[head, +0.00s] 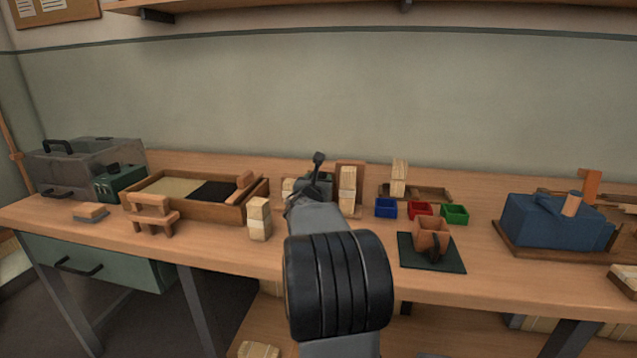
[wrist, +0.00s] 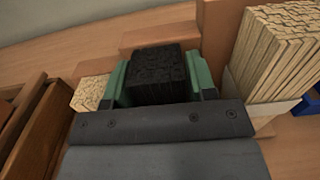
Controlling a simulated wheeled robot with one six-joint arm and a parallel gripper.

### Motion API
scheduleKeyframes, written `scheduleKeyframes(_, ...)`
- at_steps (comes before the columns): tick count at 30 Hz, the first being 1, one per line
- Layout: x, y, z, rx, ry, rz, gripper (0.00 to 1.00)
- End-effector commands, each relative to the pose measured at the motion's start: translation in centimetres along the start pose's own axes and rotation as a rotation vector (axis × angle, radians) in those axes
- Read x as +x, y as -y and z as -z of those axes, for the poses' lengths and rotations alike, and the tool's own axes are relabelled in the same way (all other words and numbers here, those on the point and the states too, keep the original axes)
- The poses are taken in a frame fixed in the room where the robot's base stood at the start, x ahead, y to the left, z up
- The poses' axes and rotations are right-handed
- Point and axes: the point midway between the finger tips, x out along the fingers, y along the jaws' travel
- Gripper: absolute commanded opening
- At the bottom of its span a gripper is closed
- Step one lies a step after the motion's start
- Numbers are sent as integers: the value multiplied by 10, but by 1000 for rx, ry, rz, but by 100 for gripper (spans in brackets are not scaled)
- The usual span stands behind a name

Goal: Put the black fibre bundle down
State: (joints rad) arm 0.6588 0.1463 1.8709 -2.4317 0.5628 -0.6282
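The black fibre bundle (wrist: 157,68) is a dark block between the two green fingers of my gripper (wrist: 160,88) in the wrist view. The fingers sit close against its left and right sides, and its textured top faces the camera. Its lower part is hidden by the gripper, so I cannot tell whether it touches a surface. In the head view my gripper (head: 317,181) is over the back middle of the bench (head: 215,245), and my arm hides the bundle.
A pale bundle with a white band (wrist: 275,60) stands close right of my gripper; a shorter pale one (wrist: 89,92) is close left. A wooden block (wrist: 160,35) is behind. A divided tray (head: 190,208) lies left; small coloured bins (head: 420,209) stand right.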

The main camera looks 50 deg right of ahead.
Motion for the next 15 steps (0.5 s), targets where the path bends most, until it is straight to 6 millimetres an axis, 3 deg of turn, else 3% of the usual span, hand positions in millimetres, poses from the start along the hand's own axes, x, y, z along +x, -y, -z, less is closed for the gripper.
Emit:
scheduleKeyframes(7,0,0,-1,0,0,0,74)
scheduleKeyframes(15,0,0,-3,0,0,0,74)
